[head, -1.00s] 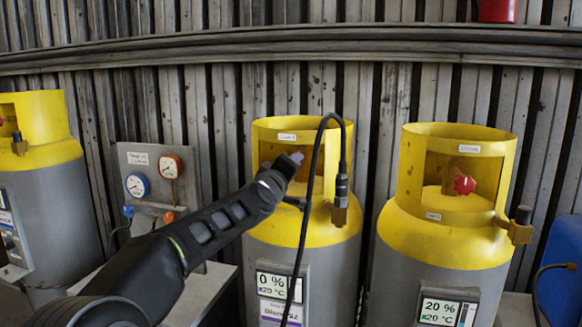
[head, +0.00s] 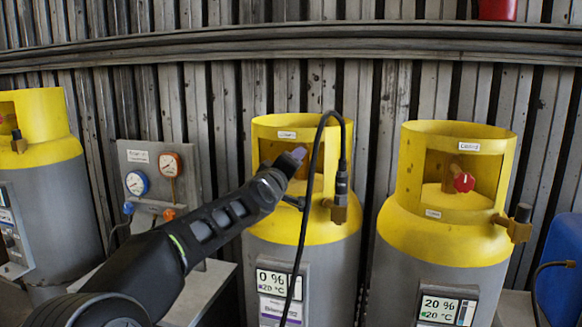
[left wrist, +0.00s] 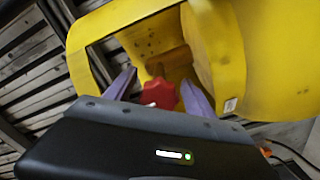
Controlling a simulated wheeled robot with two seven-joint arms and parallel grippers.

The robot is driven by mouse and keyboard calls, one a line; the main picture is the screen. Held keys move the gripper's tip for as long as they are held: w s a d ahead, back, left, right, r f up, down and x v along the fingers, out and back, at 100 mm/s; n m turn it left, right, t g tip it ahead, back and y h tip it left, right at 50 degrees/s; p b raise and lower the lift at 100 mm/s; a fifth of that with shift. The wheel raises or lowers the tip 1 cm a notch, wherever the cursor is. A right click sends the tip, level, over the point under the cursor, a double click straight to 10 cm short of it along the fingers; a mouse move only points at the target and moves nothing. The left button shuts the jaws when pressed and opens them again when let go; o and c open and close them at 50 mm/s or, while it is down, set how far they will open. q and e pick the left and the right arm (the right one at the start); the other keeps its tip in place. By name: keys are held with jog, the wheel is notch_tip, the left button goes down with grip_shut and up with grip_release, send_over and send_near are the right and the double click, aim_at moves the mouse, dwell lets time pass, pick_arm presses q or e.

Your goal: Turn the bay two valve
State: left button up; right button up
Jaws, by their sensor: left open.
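The middle yellow-topped grey cylinder (head: 265,222) has an opening in its yellow collar. My left gripper (head: 298,154) reaches to this opening from the left. In the left wrist view, a red valve knob (left wrist: 160,93) on a brownish stem sits inside the yellow collar (left wrist: 125,25). The two purple fingers of my left gripper (left wrist: 158,92) are apart, one on each side of the knob. I cannot tell whether either finger touches it. In the head view this knob is hidden by my gripper and arm. My right gripper is not in view.
A black hose (head: 309,200) hangs in front of the middle cylinder, close to my gripper. The right cylinder (head: 440,240) has its own red knob (head: 464,182). A gauge panel (head: 152,180) and another cylinder (head: 50,200) stand left. A ribbed wall (head: 385,90) is behind.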

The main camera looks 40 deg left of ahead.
pick_arm(q)
jog(key=v, duration=0.7)
jog(key=shift+s+d, duration=0.15)
jog(key=shift+s, duration=0.2)
dwell(0.4)
